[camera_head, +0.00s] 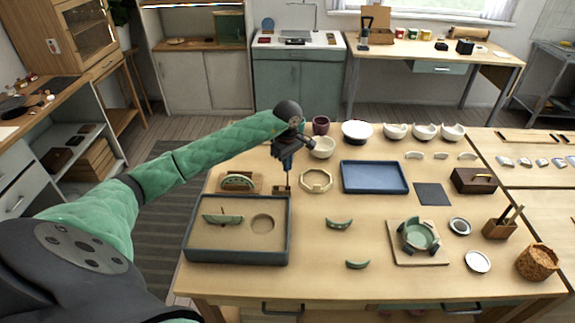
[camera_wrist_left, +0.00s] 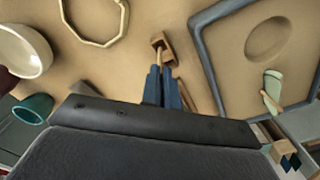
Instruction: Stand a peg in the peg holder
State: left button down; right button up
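The peg holder (camera_head: 281,190) is a small wooden block on the table beside the grey tray's far right corner. It also shows in the left wrist view (camera_wrist_left: 168,42), with a dark recess in its top. A thin tan peg (camera_wrist_left: 159,58) runs from between the fingertips of my left gripper (camera_wrist_left: 163,72) to the holder. My left gripper (camera_head: 285,167) points down just above the holder, its fingers close together around the peg. Whether the peg's lower end is inside the recess or just over it I cannot tell. My right gripper is not in view.
The grey tray (camera_head: 238,262) holds a green shard with a stick. An octagonal ring (camera_head: 316,181), a cream bowl (camera_head: 322,148) and a blue tray (camera_head: 374,177) stand to the right. A green piece on a board (camera_head: 240,182) is left.

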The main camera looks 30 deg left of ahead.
pick_arm(q)
jog(key=shift+f+b, duration=0.1)
jog(key=shift+b, duration=0.4)
dwell(0.8)
jog(key=shift+f+b, duration=2.15)
jog(key=shift+b, duration=0.05)
dwell(2.2)
jog(key=c, duration=1.1)
grip_release()
jog(key=shift+r, duration=0.2)
jog(key=shift+r+p, duration=0.3)
jog(key=shift+r, duration=2.5)
